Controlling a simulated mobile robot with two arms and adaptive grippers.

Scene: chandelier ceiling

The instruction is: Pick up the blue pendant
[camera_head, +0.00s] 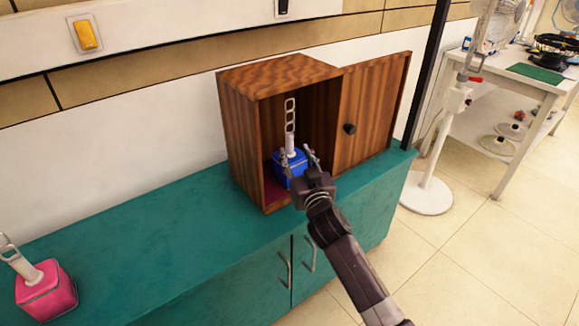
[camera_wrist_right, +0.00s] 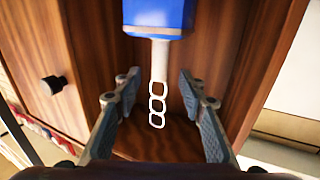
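The blue pendant (camera_head: 292,172) is a blue block with a white stem and a pale chain above it. It stands upright inside the open wooden cabinet (camera_head: 238,130). My right gripper (camera_head: 297,153) is open in front of it, with one finger showing on each side of the block in the head view. In the right wrist view, the blue pendant (camera_wrist_right: 158,15) is at the top, with its chain hanging down the picture between the spread fingers. The fingers do not appear closed on it. The block's lower part is partly hidden by the gripper. My left gripper is not in view.
The cabinet door (camera_head: 372,112) with a dark knob stands open to the right. The cabinet sits on a teal counter (camera_head: 150,235), mostly clear on the left. A pink pendant (camera_head: 46,290) stands at the counter's left end. A white stand (camera_head: 427,193) is at the right.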

